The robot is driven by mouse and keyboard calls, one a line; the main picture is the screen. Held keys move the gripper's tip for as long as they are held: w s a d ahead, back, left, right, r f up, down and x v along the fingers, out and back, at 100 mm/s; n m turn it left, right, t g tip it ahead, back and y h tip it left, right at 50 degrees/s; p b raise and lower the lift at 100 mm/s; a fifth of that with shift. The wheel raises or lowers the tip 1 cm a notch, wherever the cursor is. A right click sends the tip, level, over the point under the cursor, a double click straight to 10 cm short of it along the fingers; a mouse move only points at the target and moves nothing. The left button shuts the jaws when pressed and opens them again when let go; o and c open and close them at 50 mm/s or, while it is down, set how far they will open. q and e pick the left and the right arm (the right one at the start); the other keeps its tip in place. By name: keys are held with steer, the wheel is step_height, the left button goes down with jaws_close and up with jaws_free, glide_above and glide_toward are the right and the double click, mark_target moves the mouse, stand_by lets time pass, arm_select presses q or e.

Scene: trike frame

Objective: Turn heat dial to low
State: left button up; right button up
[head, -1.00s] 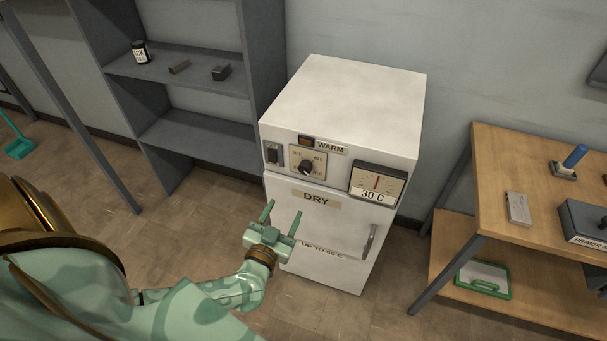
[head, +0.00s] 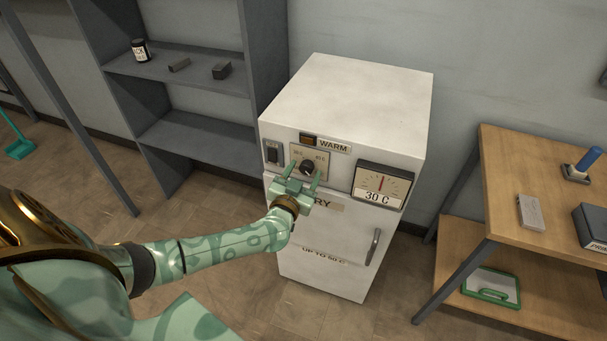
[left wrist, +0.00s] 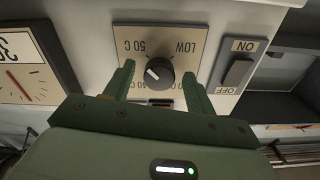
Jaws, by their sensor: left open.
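The heat dial (head: 307,167) is a round black knob on a tan plate on the front of a white cabinet (head: 345,100). The left wrist view shows the dial (left wrist: 159,73) upside down, with a white pointer mark on its left side. The LOW label (left wrist: 180,47) is at the plate's upper right there, and 50 C at its upper left. My left gripper (head: 302,172) is open and points at the dial. In the left wrist view its fingers (left wrist: 158,72) stand either side of the knob, with gaps showing. My right gripper is not in view.
An on/off switch (left wrist: 238,72) sits beside the dial plate. A gauge reading 30 C (head: 382,187) is to the dial's right. The cabinet's door handle (head: 374,246) is lower right. A grey shelf (head: 195,130) stands left, a wooden table (head: 500,180) right.

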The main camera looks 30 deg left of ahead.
arm_select(q)
steer(key=c, duration=1)
